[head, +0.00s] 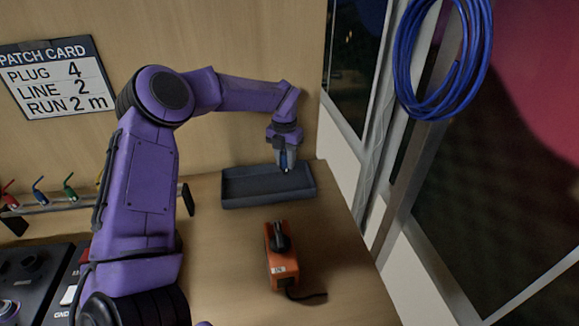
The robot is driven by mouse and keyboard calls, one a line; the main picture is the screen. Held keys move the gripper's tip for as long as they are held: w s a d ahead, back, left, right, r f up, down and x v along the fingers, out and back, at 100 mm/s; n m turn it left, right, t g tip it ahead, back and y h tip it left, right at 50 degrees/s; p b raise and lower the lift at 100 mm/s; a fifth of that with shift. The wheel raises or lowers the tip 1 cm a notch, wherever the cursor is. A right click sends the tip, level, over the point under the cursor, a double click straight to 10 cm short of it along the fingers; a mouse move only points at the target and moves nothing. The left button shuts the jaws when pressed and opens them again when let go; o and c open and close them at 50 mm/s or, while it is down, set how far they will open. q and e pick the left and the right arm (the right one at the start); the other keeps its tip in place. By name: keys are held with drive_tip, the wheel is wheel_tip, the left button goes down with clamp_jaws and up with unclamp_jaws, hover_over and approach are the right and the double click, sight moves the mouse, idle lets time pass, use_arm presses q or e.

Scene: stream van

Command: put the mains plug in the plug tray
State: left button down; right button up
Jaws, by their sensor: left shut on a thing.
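The plug tray (240,202) is a shallow grey open tray on the wooden worktop, near the back wall. My left gripper (287,168) points down over the right half of the tray. It is shut on the mains plug, which is mostly hidden between the fingers; only a small dark bit shows at the fingertips. I cannot tell whether the plug touches the tray floor. My right gripper is out of view.
An orange box (283,270) with a black knob and short black lead stands in front of the tray. Coloured leads (40,190) and dark gear (35,275) are at the left. A blue cable coil (474,60) hangs at the upper right. A patch card (55,78) is on the wall.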

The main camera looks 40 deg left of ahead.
use_arm(q)
drive_tip(key=w+f, duration=0.2)
drive_tip(key=f, duration=0.1)
drive_tip(key=w+a+f+p, duration=0.1)
drive_tip(key=shift+w+f, duration=0.25)
drive_tip(key=shift+f, duration=0.1)
wheel_tip(320, 180, down, 3)
drive_tip(key=shift+w+f, duration=0.1)
drive_tip(key=shift+f, duration=0.1)
drive_tip(key=shift+f, duration=0.1)
drive_tip(key=c, duration=0.8)
unclamp_jaws()
drive_tip(key=shift+r, duration=0.45)
wheel_tip(320, 180, up, 12)
drive_tip(key=b, duration=0.1)
drive_tip(key=shift+f+b, duration=0.2)
drive_tip(key=shift+b, duration=0.1)
